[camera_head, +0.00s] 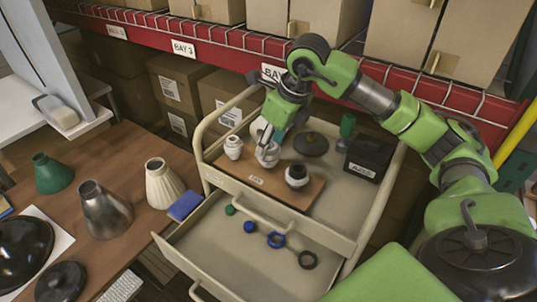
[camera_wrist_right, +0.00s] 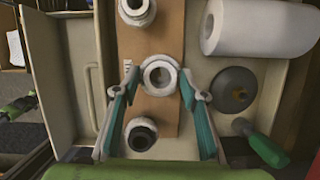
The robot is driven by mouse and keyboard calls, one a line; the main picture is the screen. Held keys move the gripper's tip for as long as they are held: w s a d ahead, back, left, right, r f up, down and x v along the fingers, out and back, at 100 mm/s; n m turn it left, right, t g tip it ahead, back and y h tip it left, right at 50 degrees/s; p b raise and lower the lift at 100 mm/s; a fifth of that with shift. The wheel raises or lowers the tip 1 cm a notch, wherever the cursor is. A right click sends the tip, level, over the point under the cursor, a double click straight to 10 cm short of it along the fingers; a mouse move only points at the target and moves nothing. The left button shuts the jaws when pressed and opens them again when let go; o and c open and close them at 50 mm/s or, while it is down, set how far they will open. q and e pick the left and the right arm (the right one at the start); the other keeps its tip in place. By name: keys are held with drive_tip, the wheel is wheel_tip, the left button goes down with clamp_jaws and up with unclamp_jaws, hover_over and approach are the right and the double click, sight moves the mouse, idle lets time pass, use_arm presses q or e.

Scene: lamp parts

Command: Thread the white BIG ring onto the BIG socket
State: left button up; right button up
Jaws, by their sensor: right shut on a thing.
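My right gripper (camera_head: 264,135) is above the wooden board (camera_head: 222,176) on the cart. It is shut on a white ring (camera_head: 268,154), which shows between the fingertips in the right wrist view (camera_wrist_right: 160,73). The ring is at the middle position on the board, over or around a socket there; I cannot tell how far down it sits. A white socket (camera_head: 234,147) stands to its left. A socket with a black top and white lower part (camera_head: 297,175) stands to its right. The size labels are not readable. My left gripper is not in view.
The open drawer (camera_head: 215,238) below holds green, blue and black rings. A grey round part (camera_head: 310,143), a green-handled tool (camera_head: 346,128) and a black box (camera_head: 370,158) are behind the board. Lampshades stand on the wooden table (camera_head: 133,150) at left.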

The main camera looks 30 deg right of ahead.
drive_tip(key=m, duration=0.2)
drive_tip(key=f+m+h, duration=0.1)
drive_tip(key=shift+s+a, duration=0.2)
drive_tip(key=shift+s, duration=0.05)
drive_tip(key=shift+a+m+h, duration=0.15)
drive_tip(key=shift+m+h, duration=0.15)
drive_tip(key=shift+m, duration=0.7)
drive_tip(key=m, duration=0.2)
drive_tip(key=m+h, duration=0.1)
drive_tip(key=m, duration=0.2)
drive_tip(key=shift+w+g+h+p, duration=0.1)
drive_tip(key=shift+g+h+p, duration=0.2)
drive_tip(key=shift+p, duration=0.1)
drive_tip(key=shift+a, duration=0.1)
drive_tip(key=m+p, duration=0.1)
drive_tip(key=m, duration=0.2)
drive_tip(key=shift+r+g+h, duration=0.1)
drive_tip(key=shift+g+h, duration=0.2)
drive_tip(key=shift+h, duration=0.1)
drive_tip(key=shift+w+a+m+g+p, duration=0.15)
drive_tip(key=shift+m+g+p, duration=0.25)
drive_tip(key=shift+m+p, duration=1.25)
drive_tip(key=shift+m+h+p, duration=0.25)
drive_tip(key=shift+h+p, duration=0.05)
drive_tip(key=shift+p, duration=0.2)
